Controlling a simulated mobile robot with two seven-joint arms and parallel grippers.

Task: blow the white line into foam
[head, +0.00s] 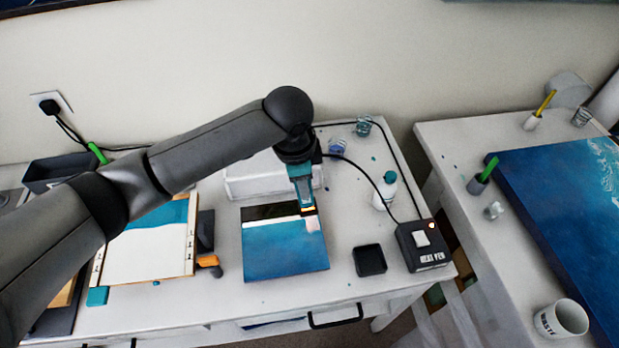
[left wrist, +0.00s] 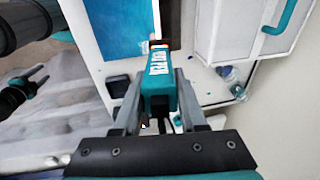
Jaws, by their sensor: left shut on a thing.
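My left gripper (head: 300,178) is shut on a teal heat pen (head: 303,192), which points down over the far right part of the blue panel (head: 284,258). In the left wrist view the pen (left wrist: 160,76) sits between the fingers, its tip above the panel (left wrist: 122,28). The white line (head: 262,222) crosses the panel below a dark band. A bright warm patch shows near the pen tip. I cannot tell whether the tip touches the surface. The pen's cord runs to a black HEAT PEN box (head: 422,246) with a lit orange lamp.
A framed white and teal board (head: 150,240) lies left of the panel, with an orange-handled tool (head: 209,262) between. A black square dish (head: 370,260) and a white bottle (head: 385,189) stand right. A second table holds a large blue panel (head: 565,200) and a waste cup (head: 561,320).

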